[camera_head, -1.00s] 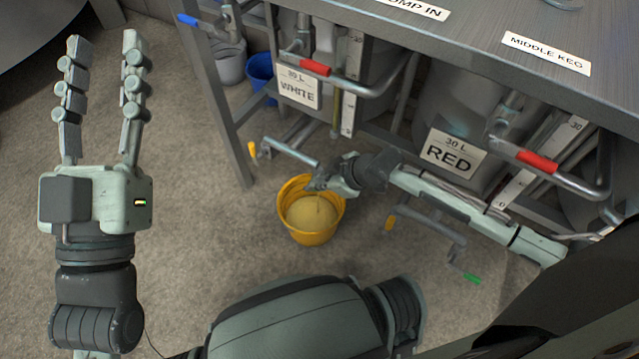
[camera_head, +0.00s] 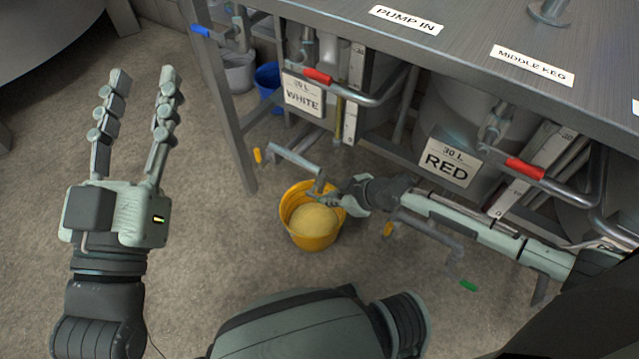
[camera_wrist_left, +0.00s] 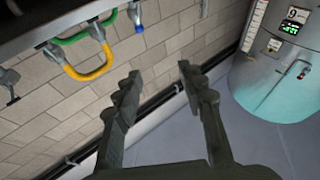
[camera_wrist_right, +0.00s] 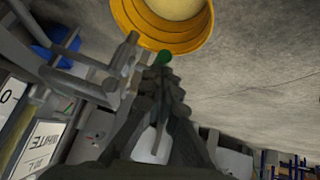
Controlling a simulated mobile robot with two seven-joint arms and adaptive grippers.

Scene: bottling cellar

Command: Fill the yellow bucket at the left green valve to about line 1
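The yellow bucket (camera_head: 295,232) stands upright on the floor under the left spout (camera_head: 318,184), with a pale yellow surface inside. In the right wrist view the bucket (camera_wrist_right: 128,20) is at the top, cut off by the edge. I cannot read any line marks. My right gripper (camera_head: 338,201) is beside the bucket's right rim. In its wrist view its fingers (camera_wrist_right: 165,78) are together around a green handle (camera_wrist_right: 162,58), whose tip shows just past them. My left gripper (camera_head: 145,74) is open and empty, raised far to the left of the bucket.
A steel table (camera_head: 480,40) stands over the WHITE (camera_head: 303,93) and RED (camera_head: 447,161) kegs, with red-handled pipes in front. A second green handle (camera_head: 468,285) is low at right. A blue bucket (camera_head: 267,76) and grey bucket (camera_head: 238,72) stand behind. Floor at left is clear.

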